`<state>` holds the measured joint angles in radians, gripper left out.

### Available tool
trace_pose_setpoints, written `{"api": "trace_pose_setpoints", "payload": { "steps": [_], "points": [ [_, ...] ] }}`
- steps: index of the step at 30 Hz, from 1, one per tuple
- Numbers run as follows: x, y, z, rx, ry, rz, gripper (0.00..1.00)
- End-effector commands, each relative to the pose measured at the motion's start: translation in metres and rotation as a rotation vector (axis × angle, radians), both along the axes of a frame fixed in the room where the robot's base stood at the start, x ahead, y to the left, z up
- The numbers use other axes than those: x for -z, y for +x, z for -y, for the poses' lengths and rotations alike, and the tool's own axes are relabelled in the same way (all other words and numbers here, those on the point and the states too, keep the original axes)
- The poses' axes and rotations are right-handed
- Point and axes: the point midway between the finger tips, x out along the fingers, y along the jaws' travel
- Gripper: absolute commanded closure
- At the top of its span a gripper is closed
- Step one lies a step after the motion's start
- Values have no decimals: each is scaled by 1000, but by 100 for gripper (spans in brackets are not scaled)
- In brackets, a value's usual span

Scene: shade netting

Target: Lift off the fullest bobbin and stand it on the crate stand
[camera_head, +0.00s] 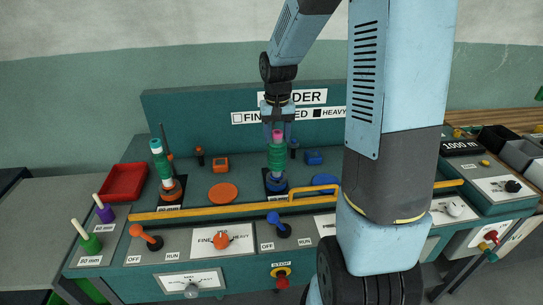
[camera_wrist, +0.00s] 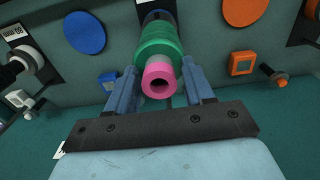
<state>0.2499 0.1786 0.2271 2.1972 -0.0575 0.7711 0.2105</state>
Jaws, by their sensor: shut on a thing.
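A bobbin (camera_head: 277,158) with green yarn and a pink tube top stands on the blue-based spindle at the middle of the winder. My gripper (camera_head: 278,131) is above it, pointing down, shut on its pink upper end. In the wrist view my gripper (camera_wrist: 164,88) has one finger on each side of the pink tube, and the green bobbin (camera_wrist: 158,45) extends beyond. I cannot make out the crate stand for certain.
A yellow rail (camera_head: 235,208) runs along the winder front. Grey bins (camera_head: 517,153) stand at the far right. My arm hides the winder's right middle.

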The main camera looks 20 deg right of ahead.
Motion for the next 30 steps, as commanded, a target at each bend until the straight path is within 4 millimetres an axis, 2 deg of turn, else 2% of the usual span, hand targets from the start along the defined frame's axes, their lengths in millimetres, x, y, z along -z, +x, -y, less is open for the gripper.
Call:
{"api": "trace_pose_setpoints", "payload": {
  "steps": [30],
  "points": [
    [-13,0,0,0,0,0,97]
  ]
}}
